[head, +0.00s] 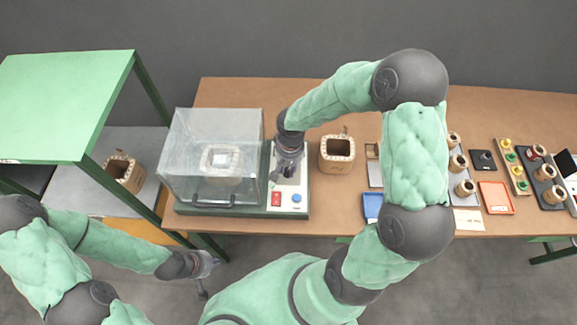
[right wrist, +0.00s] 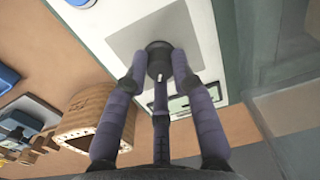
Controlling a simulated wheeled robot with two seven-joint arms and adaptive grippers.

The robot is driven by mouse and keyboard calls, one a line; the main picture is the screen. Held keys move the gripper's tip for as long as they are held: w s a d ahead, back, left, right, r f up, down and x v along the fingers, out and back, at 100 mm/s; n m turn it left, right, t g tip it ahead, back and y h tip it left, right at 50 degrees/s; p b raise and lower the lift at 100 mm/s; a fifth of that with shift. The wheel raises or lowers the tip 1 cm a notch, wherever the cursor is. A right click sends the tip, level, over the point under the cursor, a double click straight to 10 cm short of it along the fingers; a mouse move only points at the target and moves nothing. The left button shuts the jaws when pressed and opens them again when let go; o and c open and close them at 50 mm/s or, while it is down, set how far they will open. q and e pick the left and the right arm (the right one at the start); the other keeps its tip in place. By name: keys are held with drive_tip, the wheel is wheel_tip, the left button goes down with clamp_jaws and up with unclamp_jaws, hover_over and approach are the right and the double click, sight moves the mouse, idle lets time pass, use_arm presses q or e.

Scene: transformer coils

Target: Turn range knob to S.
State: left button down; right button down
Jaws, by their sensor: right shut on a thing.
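The range knob (right wrist: 157,50) is a dark round knob on a grey patch of the tester's white panel (right wrist: 118,18). My right gripper (right wrist: 160,68) reaches down onto the panel, with its fingertips closed around the knob. A small light mark shows on the knob between the fingers; the range letters cannot be read. In the head view, the right gripper (head: 289,170) covers the knob on the panel (head: 285,209), to the right of the clear cover. My left gripper (head: 205,275) is empty in front of the table, with its fingers spread apart.
The clear cover (head: 185,160) with a coil inside stands just left of my right gripper. A red switch (head: 276,199) and a blue button (head: 296,198) sit on the panel's front. A wooden-coloured coil (head: 337,160) stands close to the right. Trays and small coils fill the table's right side.

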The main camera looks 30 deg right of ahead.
drive_tip(key=n+p, duration=0.1)
drive_tip(key=n, duration=0.2)
drive_tip(key=shift+w+r+n, duration=0.1)
drive_tip(key=shift+n, duration=0.2)
drive_tip(key=n+p, duration=0.1)
drive_tip(key=n, duration=0.2)
drive_tip(key=shift+n, duration=0.3)
drive_tip(key=n+p, duration=0.2)
drive_tip(key=n, duration=0.2)
drive_tip(key=shift+n, duration=0.3)
drive_tip(key=shift+w+n+p, duration=0.1)
drive_tip(key=shift+n+p, duration=0.65)
drive_tip(key=shift+n, duration=0.95)
drive_tip(key=c, duration=1)
unclamp_jaws()
drive_tip(key=shift+a+g, duration=0.1)
drive_tip(key=shift+g, duration=0.2)
drive_tip(key=shift+c, duration=0.2)
